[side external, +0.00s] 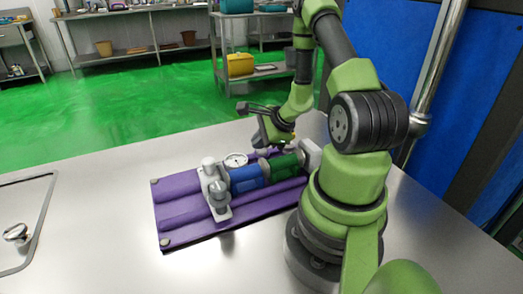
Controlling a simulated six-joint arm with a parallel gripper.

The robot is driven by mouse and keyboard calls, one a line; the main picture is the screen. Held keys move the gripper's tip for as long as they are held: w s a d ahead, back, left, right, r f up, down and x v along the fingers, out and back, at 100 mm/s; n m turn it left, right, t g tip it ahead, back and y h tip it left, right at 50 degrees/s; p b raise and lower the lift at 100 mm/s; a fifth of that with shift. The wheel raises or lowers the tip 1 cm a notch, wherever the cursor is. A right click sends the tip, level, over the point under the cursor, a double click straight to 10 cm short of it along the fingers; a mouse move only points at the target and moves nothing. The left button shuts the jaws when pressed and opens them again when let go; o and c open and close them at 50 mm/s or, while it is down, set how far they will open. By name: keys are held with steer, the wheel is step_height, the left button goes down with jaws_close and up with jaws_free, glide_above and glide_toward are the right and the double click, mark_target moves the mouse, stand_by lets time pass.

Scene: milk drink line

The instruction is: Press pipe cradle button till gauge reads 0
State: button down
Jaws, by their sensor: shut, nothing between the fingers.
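The pipe cradle (182,225) is a purple base with raised ridges, lying on the metal table. A pipe assembly lies across it, with a blue section (247,179), a green section (287,164) and grey end fittings. A round white-faced gauge (236,160) sits on the assembly near the blue section. Its needle and reading are too small to tell. My gripper (287,146) is shut and empty, low over the green section. I cannot tell whether it touches anything there. No button is clearly visible; my gripper may cover that area.
A grey clamp-like fitting (215,188) stands up at the left end of the pipe. A recessed panel with a round knob (17,233) lies at the table's left edge. The table (110,185) is bare between the panel and the cradle. Shelving stands beyond the green floor.

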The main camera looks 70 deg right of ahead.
mark_target(260, 151)
steer(key=shift+f, duration=0.4)
stand_by(0.5)
steer(key=shift+r, duration=0.9)
steer(key=shift+r, duration=2.5)
